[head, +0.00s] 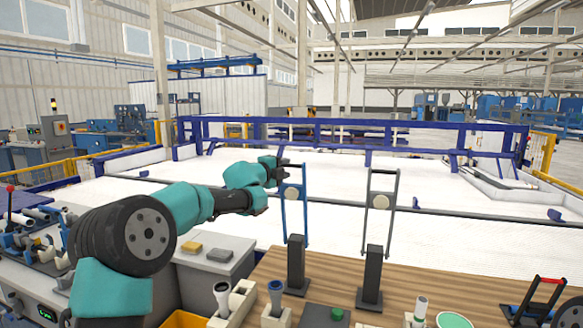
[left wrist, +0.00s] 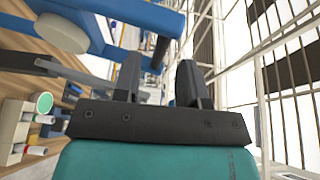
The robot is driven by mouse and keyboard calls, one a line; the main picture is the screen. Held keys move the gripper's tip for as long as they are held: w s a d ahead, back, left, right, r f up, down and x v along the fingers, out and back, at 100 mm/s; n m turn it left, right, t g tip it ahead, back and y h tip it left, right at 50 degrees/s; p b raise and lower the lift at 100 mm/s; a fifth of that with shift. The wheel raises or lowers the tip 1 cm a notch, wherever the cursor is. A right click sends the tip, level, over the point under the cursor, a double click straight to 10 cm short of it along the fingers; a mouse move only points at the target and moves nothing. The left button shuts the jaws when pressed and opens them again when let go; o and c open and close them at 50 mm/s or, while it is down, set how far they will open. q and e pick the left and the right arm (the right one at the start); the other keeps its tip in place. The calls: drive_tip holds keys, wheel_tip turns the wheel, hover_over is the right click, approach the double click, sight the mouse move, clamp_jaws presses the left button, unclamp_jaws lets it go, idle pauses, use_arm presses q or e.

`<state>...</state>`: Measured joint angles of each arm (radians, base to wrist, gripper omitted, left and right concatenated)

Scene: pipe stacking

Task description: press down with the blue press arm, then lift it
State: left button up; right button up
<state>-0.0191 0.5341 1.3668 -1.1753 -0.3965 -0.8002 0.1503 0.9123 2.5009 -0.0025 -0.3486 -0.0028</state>
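The blue press arm (head: 283,215) stands raised on a dark post (head: 297,265), with a pale round disc on its frame. In the left wrist view its blue bar (left wrist: 140,14) crosses the top, beyond the fingertips. My left gripper (head: 283,170) is close to the top end of the blue press arm. In the left wrist view its two dark fingers (left wrist: 158,80) are apart with a gap between them, so it is open. I cannot tell whether it touches the bar.
A similar grey press arm (head: 367,222) stands to the right on its own dark post (head: 373,277). Pipe pieces in holders (head: 276,296) and a green disc (head: 453,320) sit at the front. A red-handled item (head: 540,300) is at right. Wooden tabletop (head: 450,285) is bare between.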

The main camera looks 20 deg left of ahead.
sight(290, 166)
use_arm(q)
drive_tip(key=shift+x, duration=2.15)
drive_tip(key=shift+c, duration=0.3)
clamp_jaws()
